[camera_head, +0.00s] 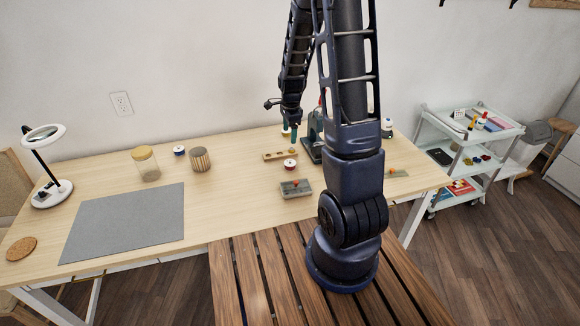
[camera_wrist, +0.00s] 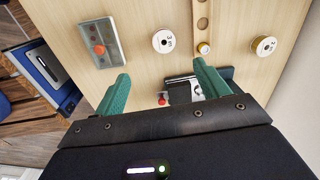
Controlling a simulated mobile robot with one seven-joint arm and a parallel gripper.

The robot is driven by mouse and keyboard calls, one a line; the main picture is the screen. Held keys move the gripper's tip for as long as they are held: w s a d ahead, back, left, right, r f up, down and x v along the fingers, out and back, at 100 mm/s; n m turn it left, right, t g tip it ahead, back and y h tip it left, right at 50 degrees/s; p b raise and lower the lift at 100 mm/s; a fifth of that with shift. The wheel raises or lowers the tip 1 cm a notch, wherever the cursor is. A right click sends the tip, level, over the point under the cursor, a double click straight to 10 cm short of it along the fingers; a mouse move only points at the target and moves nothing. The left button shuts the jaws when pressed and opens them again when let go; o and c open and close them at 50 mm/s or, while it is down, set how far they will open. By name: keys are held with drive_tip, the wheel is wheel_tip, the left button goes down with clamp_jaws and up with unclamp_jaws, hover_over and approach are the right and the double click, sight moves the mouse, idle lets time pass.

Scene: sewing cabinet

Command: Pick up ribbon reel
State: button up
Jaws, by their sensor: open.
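Small round reels with white faces lie on the wooden table; I cannot tell which is the ribbon reel. One with a red band (camera_head: 290,164) is in front of a wooden strip with holes (camera_head: 280,154). A white-faced reel shows at the top centre of the wrist view (camera_wrist: 164,41), and another white-faced reel (camera_wrist: 264,46) is at its right. A blue-banded reel (camera_head: 179,151) stands at the back left. My gripper (camera_head: 290,134) is over the back of the table. Its teal fingers (camera_wrist: 160,73) are apart and empty, with bare table between the tips.
A grey case with an orange knob (camera_head: 296,188) lies near the table's front. A dark green sewing machine (camera_head: 313,142) is partly hidden by my arm. A glass jar (camera_head: 146,164), striped canister (camera_head: 200,159), grey mat (camera_head: 125,224) and lamp (camera_head: 50,195) are at left.

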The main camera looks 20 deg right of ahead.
sight(290, 161)
drive_tip(key=shift+w+d+f+m+g, duration=0.1)
drive_tip(key=shift+w+f+m, duration=0.25)
drive_tip(key=shift+f, duration=2.5)
drive_tip(key=shift+w+d+f+m+g, duration=0.15)
drive_tip(key=shift+f+m, duration=0.3)
drive_tip(key=shift+f, duration=2.4)
drive_tip(key=shift+w+d+f+m+g, duration=0.1)
drive_tip(key=shift+w+f+m, duration=0.25)
drive_tip(key=shift+f, duration=2.5)
drive_tip(key=c, duration=1)
drive_tip(key=shift+c, duration=0.2)
